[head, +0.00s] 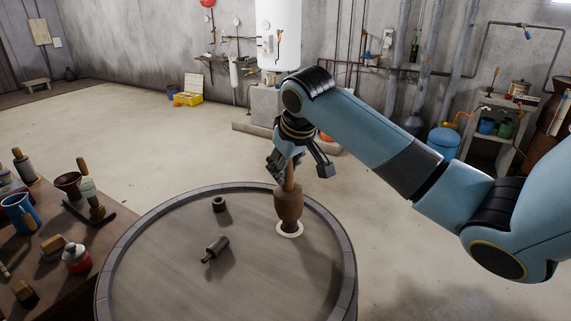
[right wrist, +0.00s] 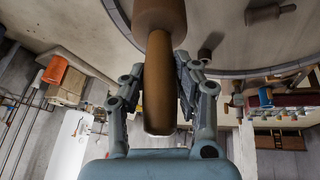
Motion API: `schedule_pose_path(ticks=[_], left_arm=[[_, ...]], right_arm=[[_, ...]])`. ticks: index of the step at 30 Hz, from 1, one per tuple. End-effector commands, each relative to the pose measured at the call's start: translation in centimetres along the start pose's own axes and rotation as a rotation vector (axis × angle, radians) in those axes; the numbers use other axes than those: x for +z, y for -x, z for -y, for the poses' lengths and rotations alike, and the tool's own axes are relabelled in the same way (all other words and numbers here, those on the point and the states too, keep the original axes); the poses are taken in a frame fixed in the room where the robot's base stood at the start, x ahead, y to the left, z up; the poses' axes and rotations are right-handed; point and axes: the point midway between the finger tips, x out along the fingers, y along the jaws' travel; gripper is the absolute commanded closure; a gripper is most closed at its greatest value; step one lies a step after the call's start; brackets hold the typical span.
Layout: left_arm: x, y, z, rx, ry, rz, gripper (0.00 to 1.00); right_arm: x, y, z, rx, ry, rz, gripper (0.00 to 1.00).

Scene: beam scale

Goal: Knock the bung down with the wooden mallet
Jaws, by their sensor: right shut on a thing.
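My right gripper (head: 297,167) is shut on the handle of the wooden mallet (head: 288,207). The mallet hangs head down over the pale ring (head: 289,229) on the round barrel top (head: 165,262). Whether its head touches anything there I cannot tell; no bung shows at the ring, which the head partly covers. In the right wrist view the handle (right wrist: 158,85) lies between the fingers, with the wider head at the top edge. My left gripper does not show.
A small dark cylinder (head: 218,204) and a tap-like piece (head: 216,248) lie on the barrel top.

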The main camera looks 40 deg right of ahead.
Motion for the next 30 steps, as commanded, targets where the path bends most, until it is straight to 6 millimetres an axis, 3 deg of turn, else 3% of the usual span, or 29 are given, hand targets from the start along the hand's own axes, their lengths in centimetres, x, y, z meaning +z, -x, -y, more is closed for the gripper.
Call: schedule_pose_path(ticks=[14,30], left_arm=[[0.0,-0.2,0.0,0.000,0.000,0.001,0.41],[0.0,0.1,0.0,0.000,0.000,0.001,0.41]], right_arm=[[0.6,-1.1,0.2,-0.001,0.000,0.002,1.00],[-0.5,1.0,-0.2,0.000,0.001,-0.001,1.00]])
